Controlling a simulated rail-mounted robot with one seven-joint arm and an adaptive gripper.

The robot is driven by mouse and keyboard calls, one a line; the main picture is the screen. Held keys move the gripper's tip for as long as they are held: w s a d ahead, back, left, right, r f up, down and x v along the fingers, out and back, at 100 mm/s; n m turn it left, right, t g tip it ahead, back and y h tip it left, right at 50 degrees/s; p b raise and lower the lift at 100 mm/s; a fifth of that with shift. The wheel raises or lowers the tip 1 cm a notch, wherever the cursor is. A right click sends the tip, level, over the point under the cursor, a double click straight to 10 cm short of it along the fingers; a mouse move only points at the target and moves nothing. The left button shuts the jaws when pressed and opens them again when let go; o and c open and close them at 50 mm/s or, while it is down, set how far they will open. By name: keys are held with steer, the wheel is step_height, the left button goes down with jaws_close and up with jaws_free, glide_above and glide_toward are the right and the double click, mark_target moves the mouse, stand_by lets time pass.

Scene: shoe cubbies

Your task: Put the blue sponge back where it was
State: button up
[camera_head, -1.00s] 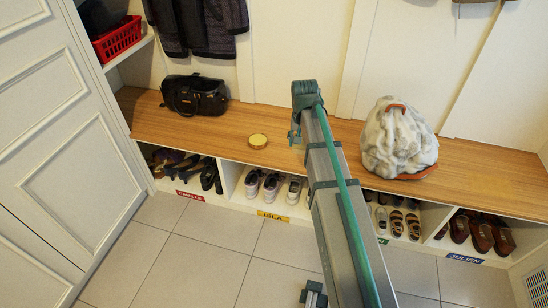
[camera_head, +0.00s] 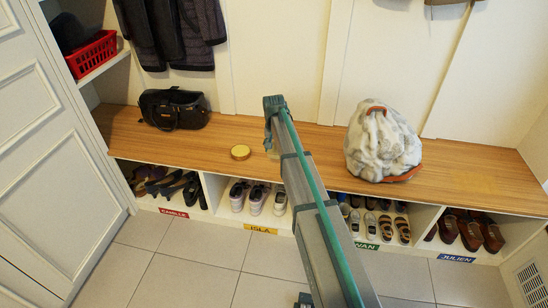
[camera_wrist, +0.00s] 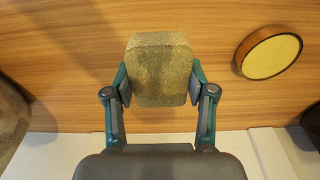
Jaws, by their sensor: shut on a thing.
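My gripper (camera_wrist: 160,85) is shut on an olive-tan, speckled block (camera_wrist: 160,65) that looks like a sponge; it does not look blue here. The fingers press on its left and right sides in the wrist view. In the head view my gripper (camera_head: 268,135) is at the tip of my arm, over the wooden bench top (camera_head: 300,145), and the arm hides most of it. I cannot tell whether the block touches the bench. No blue sponge shows in either view.
A round yellow-topped tin (camera_head: 240,152) lies on the bench, close to my gripper, and shows right of it in the wrist view (camera_wrist: 268,54). A black bag (camera_head: 174,109) stands at left, a whitish backpack (camera_head: 380,143) at right. Labelled shoe cubbies (camera_head: 262,229) run below.

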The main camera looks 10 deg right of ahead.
mark_target(274, 155)
steer(key=shift+w+f, duration=0.35)
steer(key=shift+f, duration=0.05)
steer(key=shift+w+f+b, duration=0.2)
steer(key=shift+f+b, duration=0.1)
steer(key=shift+f, duration=0.45)
steer(key=shift+w+f+b, duration=0.25)
steer(key=shift+f, duration=0.55)
steer(key=shift+w+f+b, duration=0.2)
steer(key=shift+f+b, duration=0.1)
steer(key=shift+f, duration=0.45)
steer(key=o, duration=1)
steer(key=shift+f, duration=0.15)
steer(key=r, duration=0.4)
steer(key=s+r+p, duration=0.1)
steer(key=r, duration=0.3)
steer(key=r+p, duration=0.1)
steer(key=r, duration=0.3)
steer(key=shift+s+a+r, duration=0.15)
steer(key=shift+s+a, duration=0.05)
steer(key=shift+a, duration=0.1)
